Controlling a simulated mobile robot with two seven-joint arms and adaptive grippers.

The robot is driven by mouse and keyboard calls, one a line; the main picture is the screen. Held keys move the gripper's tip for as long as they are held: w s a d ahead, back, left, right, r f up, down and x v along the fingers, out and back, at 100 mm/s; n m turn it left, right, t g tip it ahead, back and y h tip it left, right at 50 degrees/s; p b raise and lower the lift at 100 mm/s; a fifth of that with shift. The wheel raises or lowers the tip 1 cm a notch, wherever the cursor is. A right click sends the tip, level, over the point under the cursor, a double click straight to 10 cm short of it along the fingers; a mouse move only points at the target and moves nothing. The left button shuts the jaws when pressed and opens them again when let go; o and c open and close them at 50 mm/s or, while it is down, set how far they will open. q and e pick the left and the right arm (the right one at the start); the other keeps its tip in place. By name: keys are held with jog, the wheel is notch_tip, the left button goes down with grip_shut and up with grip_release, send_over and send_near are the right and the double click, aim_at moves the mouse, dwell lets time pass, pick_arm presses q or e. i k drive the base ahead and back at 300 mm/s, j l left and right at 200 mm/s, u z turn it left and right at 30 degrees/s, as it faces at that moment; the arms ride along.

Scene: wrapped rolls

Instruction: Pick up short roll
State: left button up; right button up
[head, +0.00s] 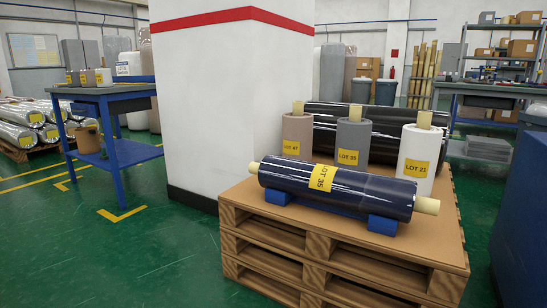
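Three short rolls stand upright on the pallet stack (343,272). The brownish one (297,137) is labelled LOT 47, the grey one (353,138) has a yellow LOT label, and the white one (415,170) is labelled LOT 21. Each has a pale core sticking out at the top. A longer dark blue wrapped roll (385,192), labelled LOT 35, lies in front of them on blue supports (382,224) and hides their lower parts. Neither of my grippers is in view.
Large black rolls (330,115) lie behind the upright rolls. A white pillar (225,90) stands left of the pallets. The blue table (110,93) and silver rolls (20,125) are farther left. A blue block (525,210) is at right. The green floor at front left is clear.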

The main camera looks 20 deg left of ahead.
aim_at(353, 134)
jog(key=i+j+z, duration=0.8)
jog(key=j+z, duration=0.25)
